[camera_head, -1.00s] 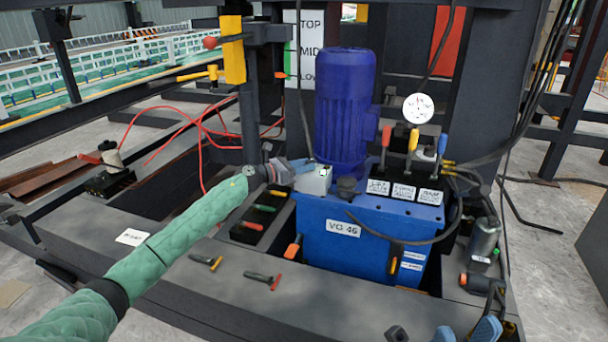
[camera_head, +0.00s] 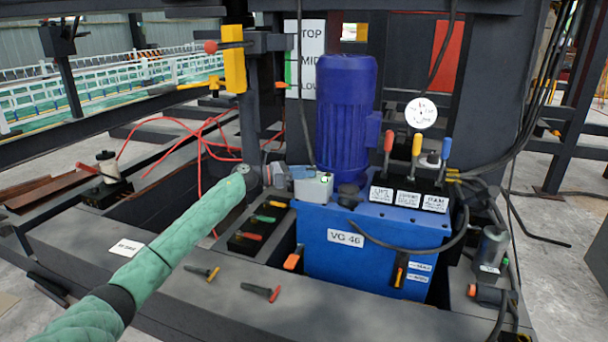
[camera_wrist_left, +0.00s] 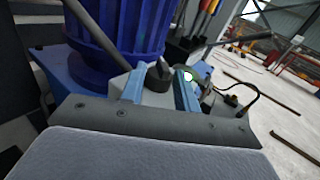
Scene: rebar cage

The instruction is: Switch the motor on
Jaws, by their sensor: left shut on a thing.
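The blue motor (camera_head: 345,115) stands upright on the blue VG 46 tank (camera_head: 380,235). A small pale switch box (camera_head: 313,187) sits at the motor's lower left, with a small green spot on it. My left gripper (camera_head: 291,174) reaches this box from the left. In the left wrist view, the two light-blue fingers (camera_wrist_left: 160,84) are on either side of a dark switch knob (camera_wrist_left: 158,72) and shut on it. A bright green-white spot (camera_wrist_left: 188,76) shows beside the right finger. The knob's exact angle is hard to tell. My right gripper is out of view.
Three levers (camera_head: 416,150) with coloured handles and a round gauge (camera_head: 421,113) stand right of the motor. Dark cables and red hoses (camera_head: 200,135) run around. Loose tools (camera_head: 262,291) lie on the front ledge. A yellow bracket (camera_head: 234,58) stands upper left.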

